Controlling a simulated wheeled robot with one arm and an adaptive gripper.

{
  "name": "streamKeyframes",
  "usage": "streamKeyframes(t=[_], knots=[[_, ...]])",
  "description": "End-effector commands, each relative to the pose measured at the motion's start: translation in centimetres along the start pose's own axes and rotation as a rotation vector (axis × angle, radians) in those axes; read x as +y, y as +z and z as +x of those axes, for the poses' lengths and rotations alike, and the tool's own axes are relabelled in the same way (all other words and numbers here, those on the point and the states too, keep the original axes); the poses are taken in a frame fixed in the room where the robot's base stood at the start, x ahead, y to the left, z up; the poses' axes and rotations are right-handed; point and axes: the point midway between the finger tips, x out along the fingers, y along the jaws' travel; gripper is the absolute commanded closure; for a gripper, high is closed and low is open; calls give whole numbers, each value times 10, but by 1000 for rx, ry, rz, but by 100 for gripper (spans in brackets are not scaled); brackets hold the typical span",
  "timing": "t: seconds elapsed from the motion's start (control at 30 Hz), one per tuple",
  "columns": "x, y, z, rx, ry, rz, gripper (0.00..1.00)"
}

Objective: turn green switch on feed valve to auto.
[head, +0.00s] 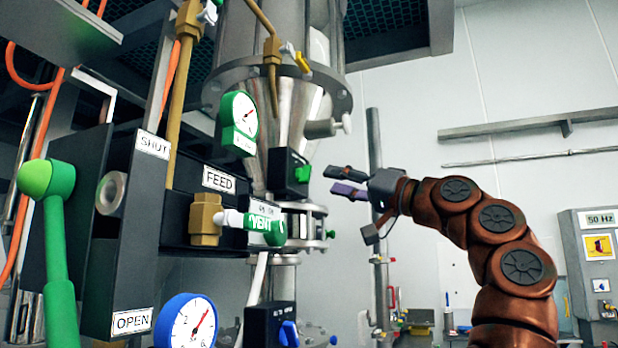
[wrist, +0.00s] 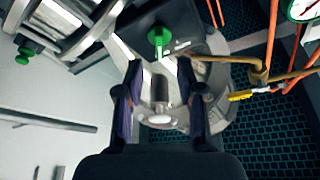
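The green switch (head: 302,173) sits on the side of a black box (head: 283,165) on the steel column in the head view. In the wrist view the green switch (wrist: 159,38) stands on the black box (wrist: 140,28), just beyond my fingertips. Its setting marks are too small to read. My gripper (head: 335,181) is to the right of the switch, with a clear gap between them. Its two dark fingers are apart and empty; the wrist view also shows my gripper (wrist: 161,64) open, with the switch roughly in line with the gap between the fingers.
A FEED label (head: 218,179), a green VENT handle (head: 265,227) and a green-framed gauge (head: 240,118) are left of the switch. A lower black box (head: 265,325) carries a blue switch (head: 289,333). A large green lever (head: 55,230) stands at far left.

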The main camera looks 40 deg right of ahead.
Motion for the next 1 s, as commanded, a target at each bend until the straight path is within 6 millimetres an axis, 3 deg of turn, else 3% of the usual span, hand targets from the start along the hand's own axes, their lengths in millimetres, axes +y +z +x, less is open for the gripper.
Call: streamKeyframes(t=[0.4,0.73,1.0], knots=[[0,0,59,-5,-1,2,62],[-1,2,65,-3,-4,3,62],[-1,2,65,-4,-4,3,90]])
